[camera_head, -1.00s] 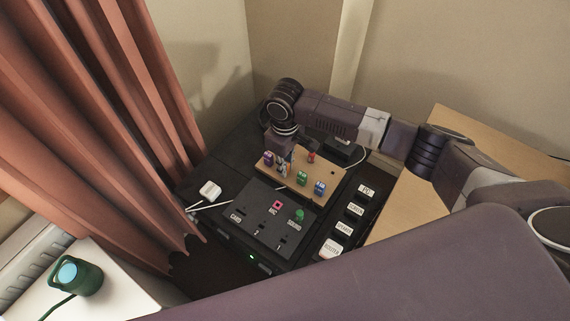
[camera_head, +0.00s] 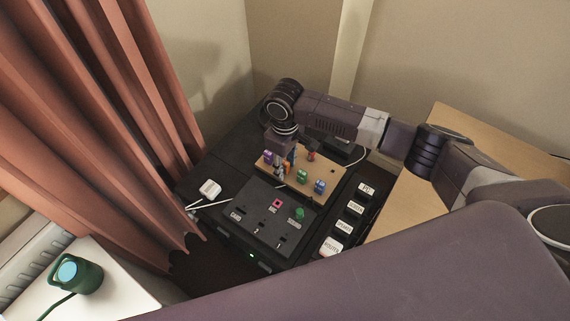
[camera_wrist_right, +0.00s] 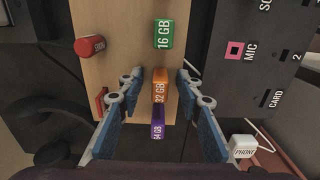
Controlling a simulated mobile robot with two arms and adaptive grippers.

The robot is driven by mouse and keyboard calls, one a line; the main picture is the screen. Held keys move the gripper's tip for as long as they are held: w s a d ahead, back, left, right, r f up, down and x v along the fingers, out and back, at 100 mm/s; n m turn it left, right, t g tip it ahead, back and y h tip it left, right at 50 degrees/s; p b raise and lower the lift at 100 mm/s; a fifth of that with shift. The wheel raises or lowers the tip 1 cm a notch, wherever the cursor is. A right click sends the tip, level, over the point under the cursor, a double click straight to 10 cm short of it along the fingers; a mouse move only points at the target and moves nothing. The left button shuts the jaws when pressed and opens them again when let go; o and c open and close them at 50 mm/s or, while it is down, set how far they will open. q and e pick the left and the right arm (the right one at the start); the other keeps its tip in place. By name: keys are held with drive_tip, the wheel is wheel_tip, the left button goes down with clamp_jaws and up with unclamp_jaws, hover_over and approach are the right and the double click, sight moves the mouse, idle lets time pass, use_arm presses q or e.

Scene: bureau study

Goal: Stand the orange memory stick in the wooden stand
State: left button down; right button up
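The orange memory stick (camera_wrist_right: 160,92), labelled 32 GB, is between the fingers of my right gripper (camera_wrist_right: 159,93) in the right wrist view. Gaps show on both sides of it, so the gripper is open around it and not touching. The stick appears upright over the wooden stand (camera_wrist_right: 122,30); its lower end is hidden. In the head view my right gripper (camera_head: 282,168) is low over the left part of the wooden stand (camera_head: 333,173), with the orange stick (camera_head: 289,162) partly covered. My left gripper is out of view.
A purple stick (camera_wrist_right: 158,128) and a green stick (camera_wrist_right: 163,33) stand close in line with the orange one. A blue stick (camera_head: 320,186) and a red knob (camera_head: 311,156) are on the stand. A black panel (camera_head: 255,222) lies in front; a white plug (camera_head: 210,188) is left.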

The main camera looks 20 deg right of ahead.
sight(285, 163)
wheel_tip(285, 163, up, 12)
idle(0.6)
drive_tip(key=shift+s, duration=0.1)
